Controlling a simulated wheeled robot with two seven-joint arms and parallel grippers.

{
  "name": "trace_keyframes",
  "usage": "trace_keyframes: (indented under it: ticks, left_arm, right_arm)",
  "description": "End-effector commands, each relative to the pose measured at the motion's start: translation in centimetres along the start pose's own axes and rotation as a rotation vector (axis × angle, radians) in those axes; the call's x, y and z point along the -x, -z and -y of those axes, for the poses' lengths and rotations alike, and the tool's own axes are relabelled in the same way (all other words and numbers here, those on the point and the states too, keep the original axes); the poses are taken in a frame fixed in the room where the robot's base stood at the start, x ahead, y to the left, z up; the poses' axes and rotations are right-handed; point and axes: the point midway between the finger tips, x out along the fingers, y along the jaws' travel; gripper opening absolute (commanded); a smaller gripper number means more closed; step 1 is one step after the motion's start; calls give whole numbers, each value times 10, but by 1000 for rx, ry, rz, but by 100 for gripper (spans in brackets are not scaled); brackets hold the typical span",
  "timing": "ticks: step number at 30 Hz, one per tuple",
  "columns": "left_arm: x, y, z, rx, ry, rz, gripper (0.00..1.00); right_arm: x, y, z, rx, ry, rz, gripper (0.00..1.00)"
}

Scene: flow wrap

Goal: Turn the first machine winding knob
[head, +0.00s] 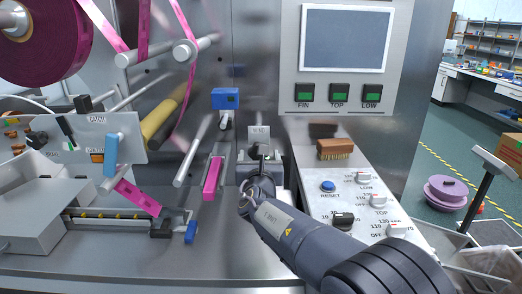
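A small upright plate with a label (259,133) stands at the middle of the machine, and a dark knob-like part (258,149) sits in front of it. I cannot tell for sure that this is the first winding knob. My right arm comes in from the lower right, and its gripper (259,165) is at this dark part. The wrist hides the fingers and most of what lies between them, so I cannot see whether they touch or grip it. My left gripper is not in view.
A panel with a blue RESET button (328,186) and several dials (343,221) lies to the right, with a wooden brush (335,149) at its back. A blue block (225,98) and pink film pack (212,178) are left of my gripper. A screen (345,38) stands behind.

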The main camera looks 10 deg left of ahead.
Motion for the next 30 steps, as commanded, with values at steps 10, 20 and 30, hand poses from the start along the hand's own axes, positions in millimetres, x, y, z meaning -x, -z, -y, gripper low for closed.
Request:
trace_keyframes:
  ticks: [10, 20, 30]
  left_arm:
    - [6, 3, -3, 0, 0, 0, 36]
    - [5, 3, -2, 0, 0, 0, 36]
    - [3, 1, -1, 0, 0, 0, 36]
  right_arm:
    - [-19, 0, 0, -2, 0, 0, 74]
    - [-19, 0, 0, -3, 0, 0, 48]
    - [-18, 1, 0, -17, 0, 1, 30]
